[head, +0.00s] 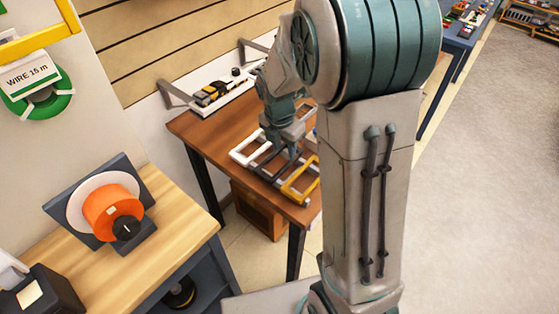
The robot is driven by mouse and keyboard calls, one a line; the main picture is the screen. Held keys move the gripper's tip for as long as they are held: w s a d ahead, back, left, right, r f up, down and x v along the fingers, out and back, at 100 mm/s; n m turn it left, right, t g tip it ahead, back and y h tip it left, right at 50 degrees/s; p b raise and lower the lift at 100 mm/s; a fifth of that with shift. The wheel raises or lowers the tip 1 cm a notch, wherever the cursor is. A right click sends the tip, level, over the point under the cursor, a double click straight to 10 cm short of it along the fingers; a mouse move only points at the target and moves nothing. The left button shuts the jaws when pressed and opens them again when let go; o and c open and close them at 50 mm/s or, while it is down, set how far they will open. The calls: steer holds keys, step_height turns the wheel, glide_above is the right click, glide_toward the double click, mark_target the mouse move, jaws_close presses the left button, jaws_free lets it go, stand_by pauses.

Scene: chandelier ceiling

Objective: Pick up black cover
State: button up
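A black rectangular frame, which looks like the black cover (268,173), lies on the brown wooden table (205,140). It sits between a white frame (240,156) on its left and a yellow frame (301,192) on its right. My gripper (287,153) points down over the black cover, at its upper part. Its fingertips look at or just above the cover. The gap between the fingers is too small to make out, and the gripper and arm hide part of the cover.
A narrow wall shelf (243,97) with small items stands behind the table. A wooden box (262,211) is beneath it. A lighter workbench (160,242) with an orange spool (112,212) is at the left. Open floor (480,190) lies at the right.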

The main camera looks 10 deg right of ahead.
mark_target(287, 165)
steer(key=shift+w+d+f+p, duration=0.1)
steer(key=shift+d+f, duration=0.05)
steer(key=shift+f, duration=1.05)
steer(key=shift+w+d+f+p, duration=0.1)
steer(key=shift+d+f, duration=0.05)
steer(key=shift+f, duration=1)
steer(key=shift+d+f+p, duration=0.1)
steer(key=shift+d+f, duration=0.05)
steer(key=shift+f, duration=1.05)
jaws_close()
